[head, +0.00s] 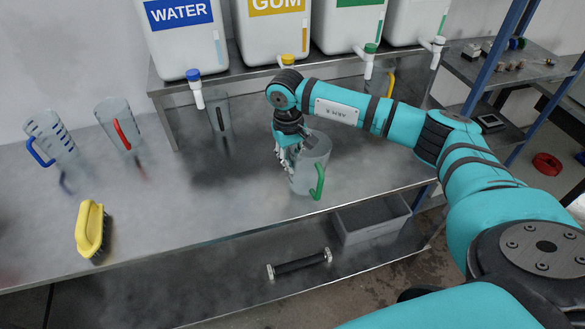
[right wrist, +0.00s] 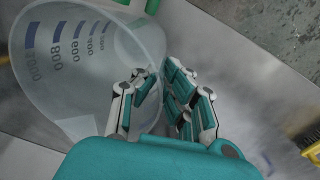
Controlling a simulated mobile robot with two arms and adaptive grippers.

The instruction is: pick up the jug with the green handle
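The jug with the green handle (head: 312,158) is clear, with its green handle (head: 318,182) facing the front right in the head view. It appears to stand on the steel table near the front edge. My right gripper (head: 287,155) is at the jug's left side, pointing down. In the right wrist view, the jug (right wrist: 75,50) shows its scale marks, and my right gripper (right wrist: 161,75) has its fingertips close together with the jug's wall between them. Exact contact is hard to see. My left gripper is not in view.
A blue-handled jug (head: 48,138), a red-handled jug (head: 118,122) and a yellow brush (head: 90,228) stand on the left of the table. Labelled canisters (head: 180,35) with taps line the raised shelf behind. A grey bin (head: 370,220) sits on the lower shelf.

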